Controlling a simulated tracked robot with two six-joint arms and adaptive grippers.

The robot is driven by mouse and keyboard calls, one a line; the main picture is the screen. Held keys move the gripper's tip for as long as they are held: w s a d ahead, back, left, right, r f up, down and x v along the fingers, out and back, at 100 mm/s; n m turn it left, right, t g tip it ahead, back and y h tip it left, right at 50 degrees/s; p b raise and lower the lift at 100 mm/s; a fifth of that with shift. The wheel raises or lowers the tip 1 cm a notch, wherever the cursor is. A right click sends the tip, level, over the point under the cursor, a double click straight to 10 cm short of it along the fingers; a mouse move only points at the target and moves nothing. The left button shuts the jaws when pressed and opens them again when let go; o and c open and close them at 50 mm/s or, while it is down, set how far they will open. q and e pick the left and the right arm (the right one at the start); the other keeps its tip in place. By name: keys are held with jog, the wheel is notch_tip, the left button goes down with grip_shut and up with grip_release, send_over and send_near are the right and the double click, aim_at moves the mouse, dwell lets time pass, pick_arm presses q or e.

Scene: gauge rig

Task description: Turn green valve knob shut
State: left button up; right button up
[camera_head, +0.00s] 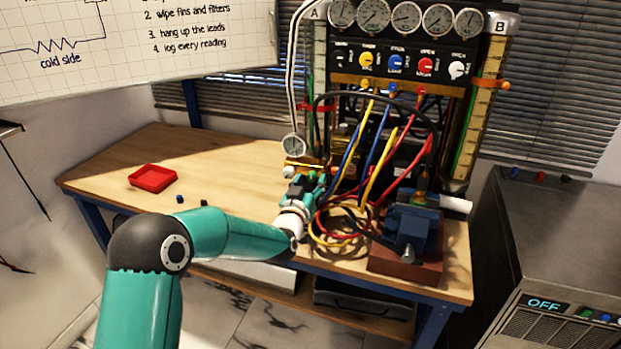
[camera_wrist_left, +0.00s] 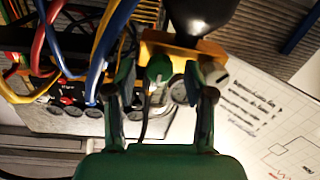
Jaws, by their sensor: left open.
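The green valve knob (camera_wrist_left: 159,68) shows in the left wrist view, in front of a brass-coloured block (camera_wrist_left: 170,42). My left gripper (camera_wrist_left: 160,80) is open, with one finger on each side of the knob. Gaps show between the knob and both fingers, so they appear apart from it. In the head view my left gripper (camera_head: 311,184) is at the lower left of the gauge rig, and I cannot clearly make out the knob there. My right gripper is not in view.
A blue vise (camera_head: 411,232) stands at the bench's right. A pale knob (camera_wrist_left: 215,72) is beside the right finger in the wrist view. A red tray (camera_head: 152,178) lies left; the bench between is mostly clear.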

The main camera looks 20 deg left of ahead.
pick_arm(q)
jog(key=shift+w, duration=0.35)
grip_shut()
